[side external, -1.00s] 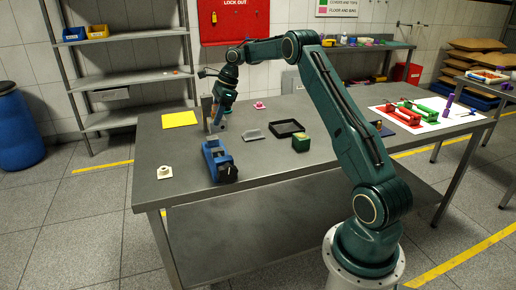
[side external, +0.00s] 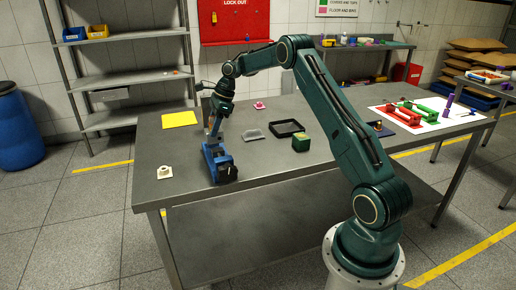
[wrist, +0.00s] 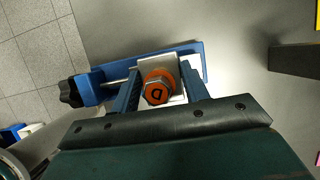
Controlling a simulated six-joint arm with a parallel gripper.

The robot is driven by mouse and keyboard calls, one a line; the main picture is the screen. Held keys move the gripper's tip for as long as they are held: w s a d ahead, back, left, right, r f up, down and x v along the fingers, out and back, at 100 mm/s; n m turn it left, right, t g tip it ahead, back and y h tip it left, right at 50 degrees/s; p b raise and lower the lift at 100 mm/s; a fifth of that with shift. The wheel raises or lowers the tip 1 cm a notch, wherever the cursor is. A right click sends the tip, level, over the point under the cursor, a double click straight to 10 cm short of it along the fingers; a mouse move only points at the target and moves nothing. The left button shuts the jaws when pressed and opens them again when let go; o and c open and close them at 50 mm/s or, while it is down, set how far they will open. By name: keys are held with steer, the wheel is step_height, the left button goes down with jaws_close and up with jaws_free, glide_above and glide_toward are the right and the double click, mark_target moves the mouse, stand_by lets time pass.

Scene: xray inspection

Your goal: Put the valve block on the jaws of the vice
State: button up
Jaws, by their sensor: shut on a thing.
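The valve block (wrist: 158,68) is a pale block with an orange ring and a hex nut, between the two fingers of my gripper in the wrist view. My gripper (wrist: 160,75) is shut on it. In the side view my gripper (side external: 213,132) points down over the blue vice (side external: 222,168), and the block is hard to make out there. The vice also shows in the wrist view (wrist: 104,75), with its black handle at the left, behind and below the block. The jaws are mostly hidden by the block and fingers. I cannot tell whether the block touches them.
A yellow sheet (side external: 180,119) lies at the back left and a small pale ring part (side external: 165,172) at the front left. Right of the vice are a grey wedge (side external: 251,134), a black tray (side external: 287,128) and a green box (side external: 301,143).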

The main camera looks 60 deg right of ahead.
steer(key=shift+f, duration=1.9)
steer(key=shift+f, duration=0.1)
steer(key=o, duration=1.3)
steer(key=shift+f, duration=0.1)
steer(key=v, duration=1.2)
steer(key=shift+r, duration=0.2)
steer(key=shift+a, duration=0.1)
